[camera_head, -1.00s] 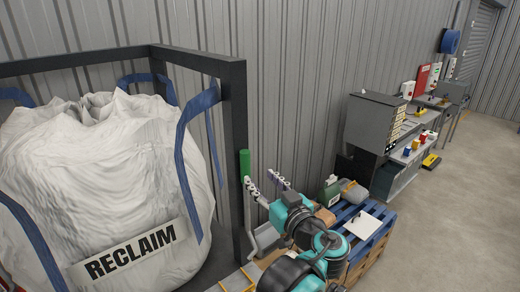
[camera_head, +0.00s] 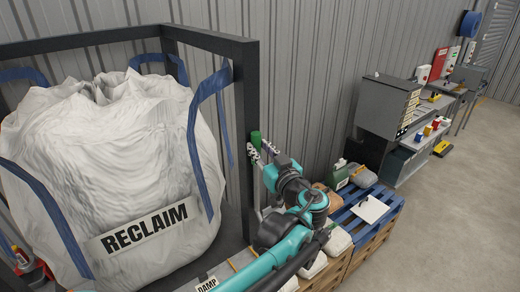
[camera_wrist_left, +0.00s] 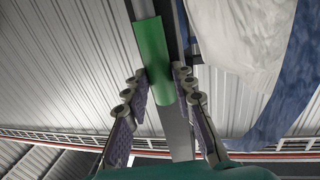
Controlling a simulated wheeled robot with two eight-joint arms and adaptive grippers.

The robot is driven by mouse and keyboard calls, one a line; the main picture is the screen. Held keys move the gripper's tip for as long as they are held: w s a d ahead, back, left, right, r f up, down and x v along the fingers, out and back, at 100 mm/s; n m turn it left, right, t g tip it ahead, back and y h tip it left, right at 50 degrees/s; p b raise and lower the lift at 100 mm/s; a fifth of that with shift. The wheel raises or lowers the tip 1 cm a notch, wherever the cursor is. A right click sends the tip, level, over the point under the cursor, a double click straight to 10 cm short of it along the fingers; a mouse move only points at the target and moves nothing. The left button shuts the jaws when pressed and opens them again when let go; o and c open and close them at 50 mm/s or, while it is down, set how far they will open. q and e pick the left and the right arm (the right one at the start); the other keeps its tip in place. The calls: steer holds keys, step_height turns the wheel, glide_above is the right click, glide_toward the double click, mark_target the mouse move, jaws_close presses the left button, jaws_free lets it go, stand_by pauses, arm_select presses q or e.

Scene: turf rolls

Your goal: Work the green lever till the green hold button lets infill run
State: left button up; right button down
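The green lever handle (camera_head: 255,136) stands upright beside the dark frame post, on a grey bar that runs down below it. My left gripper (camera_head: 262,148) is at the handle, with one finger on each side of it. In the left wrist view, the green handle (camera_wrist_left: 152,48) comes down between the two fingertips of the left gripper (camera_wrist_left: 160,78). The fingers are apart, with narrow gaps to the handle; whether either touches it I cannot tell. The green hold button cannot be made out. My right gripper is not in view.
A white bag marked RECLAIM (camera_head: 95,175) hangs in a dark frame (camera_head: 246,120) left of the lever. A blue pallet (camera_head: 375,212) with a white sheet (camera_head: 369,209) stands right of my arm. Grey cabinets (camera_head: 386,108) line the wall.

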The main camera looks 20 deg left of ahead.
arm_select(q)
jaws_close()
steer(key=s+d+f+m+t+y+b, duration=0.1)
steer(key=s+d+f+t+b, duration=0.2)
steer(key=b, duration=0.4)
steer(key=s+d+f+m+t+y+b, duration=0.1)
steer(key=s+d+f+t+y+b, duration=0.1)
steer(key=s+d+b, duration=0.4)
steer(key=d+f+t+b, duration=0.1)
steer(key=d, duration=0.1)
steer(key=shift+d+f+y+b, duration=0.3)
steer(key=shift+b, duration=0.05)
steer(key=o, duration=0.9)
jaws_free()
steer(key=shift+s, duration=0.1)
steer(key=shift+d, duration=0.2)
steer(key=shift+a+r, duration=0.1)
steer(key=shift+r, duration=0.05)
